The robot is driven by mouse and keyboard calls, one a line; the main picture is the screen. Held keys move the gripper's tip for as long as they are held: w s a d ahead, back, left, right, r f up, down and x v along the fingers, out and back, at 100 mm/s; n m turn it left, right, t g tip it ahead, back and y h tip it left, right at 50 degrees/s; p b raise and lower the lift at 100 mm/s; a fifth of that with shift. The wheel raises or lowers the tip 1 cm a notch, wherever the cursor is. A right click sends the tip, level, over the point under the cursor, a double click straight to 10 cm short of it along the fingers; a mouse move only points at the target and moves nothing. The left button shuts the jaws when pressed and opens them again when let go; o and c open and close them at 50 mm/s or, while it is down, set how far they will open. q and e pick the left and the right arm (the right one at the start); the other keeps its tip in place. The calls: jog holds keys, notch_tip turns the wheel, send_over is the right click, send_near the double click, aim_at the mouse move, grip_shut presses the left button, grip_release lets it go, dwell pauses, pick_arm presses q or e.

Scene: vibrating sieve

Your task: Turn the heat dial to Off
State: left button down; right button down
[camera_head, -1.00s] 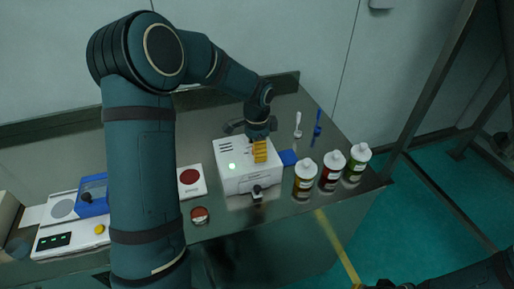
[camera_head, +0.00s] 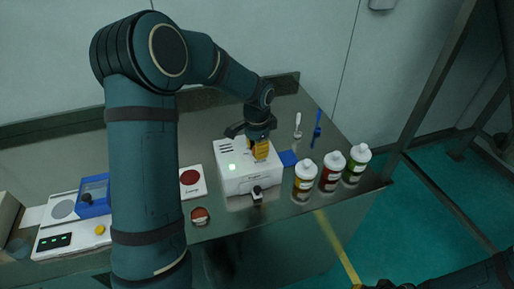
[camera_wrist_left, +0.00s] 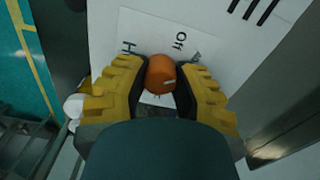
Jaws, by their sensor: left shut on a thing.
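The heat dial is an orange round knob (camera_wrist_left: 160,75) on the white box (camera_head: 234,184), seen from above in the left wrist view. My left gripper (camera_wrist_left: 158,82) has its yellow, ridged fingers on both sides of the knob, shut on it. It also shows in the head view (camera_head: 260,150) on top of the box, where it hides the dial. Printed beside the knob are "Off" (camera_wrist_left: 181,42), an "H" and part of an "A". The knob has a short pale mark on its right side; which label it points to I cannot tell. My right gripper (camera_head: 378,285) barely shows at the bottom edge.
Three bottles (camera_head: 329,172) stand right of the box. A small round dish (camera_head: 200,215) sits in front, and a scale (camera_head: 75,236) stands at the left.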

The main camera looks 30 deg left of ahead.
pick_arm(q)
jog(key=n, duration=0.4)
jog(key=shift+n+p, duration=0.3)
jog(key=shift+n, duration=1.4)
jog(key=c, duration=0.6)
grip_release()
jog(key=shift+c, duration=0.2)
notch_tip(320, 180, up, 12)
jog(key=shift+f, duration=0.1)
